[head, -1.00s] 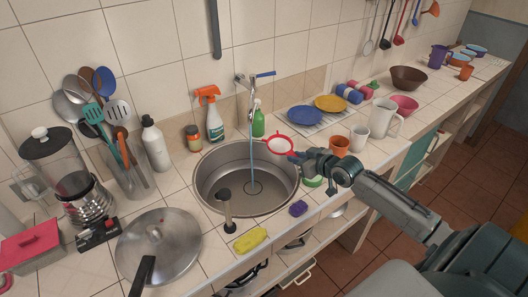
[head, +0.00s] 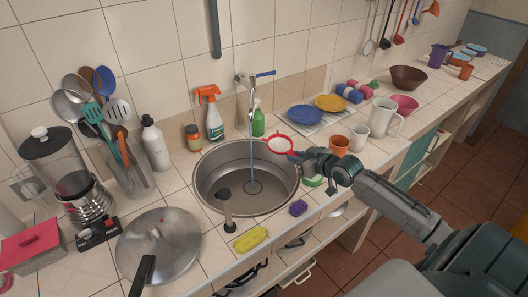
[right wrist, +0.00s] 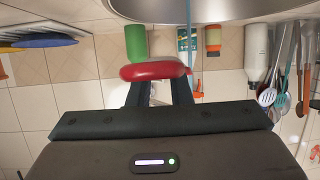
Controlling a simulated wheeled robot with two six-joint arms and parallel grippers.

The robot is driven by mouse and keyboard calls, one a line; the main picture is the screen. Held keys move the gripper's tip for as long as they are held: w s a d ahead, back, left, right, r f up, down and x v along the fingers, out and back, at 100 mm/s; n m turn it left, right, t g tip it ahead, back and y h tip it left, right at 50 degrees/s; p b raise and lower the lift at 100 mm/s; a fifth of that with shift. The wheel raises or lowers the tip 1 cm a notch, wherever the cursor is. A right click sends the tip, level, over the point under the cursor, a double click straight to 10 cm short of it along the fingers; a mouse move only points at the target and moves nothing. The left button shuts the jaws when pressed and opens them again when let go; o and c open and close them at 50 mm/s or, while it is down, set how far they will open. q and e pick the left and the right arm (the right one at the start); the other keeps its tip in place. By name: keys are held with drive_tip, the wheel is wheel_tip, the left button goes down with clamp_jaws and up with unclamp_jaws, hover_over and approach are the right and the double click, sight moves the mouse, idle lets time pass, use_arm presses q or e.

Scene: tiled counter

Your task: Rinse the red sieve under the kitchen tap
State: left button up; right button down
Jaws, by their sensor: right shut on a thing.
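The red sieve (head: 280,144) has a red rim and a pale mesh. It is held over the right edge of the round steel sink (head: 215,160). My right gripper (head: 297,155) is shut on it, and the sieve's red part (right wrist: 155,71) shows between the fingers in the right wrist view. The kitchen tap (head: 252,95) with a blue lever stands behind the sink. A thin bluish stream of water (head: 252,150) falls from it into the basin, to the left of the sieve and apart from it. My left gripper is not in view.
An orange-topped spray bottle (head: 214,120) and a green bottle (head: 258,122) stand behind the sink. An orange cup (head: 339,145) and white mugs (head: 360,139) are to the right. A yellow sponge (head: 250,239) and purple sponge (head: 298,208) lie in front. A pan lid (head: 165,235) lies at left.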

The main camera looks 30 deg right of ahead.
drive_tip(key=shift+r, duration=0.1)
drive_tip(key=shift+s+d+r+p, duration=0.15)
drive_tip(key=shift+d+r+p, duration=0.1)
drive_tip(key=shift+p, duration=0.2)
drive_tip(key=s+d+r+p, duration=0.3)
drive_tip(key=p, duration=0.1)
drive_tip(key=shift+s+d+r+p, duration=0.1)
drive_tip(key=shift+r+p, duration=0.05)
drive_tip(key=shift+p, duration=0.2)
idle(0.4)
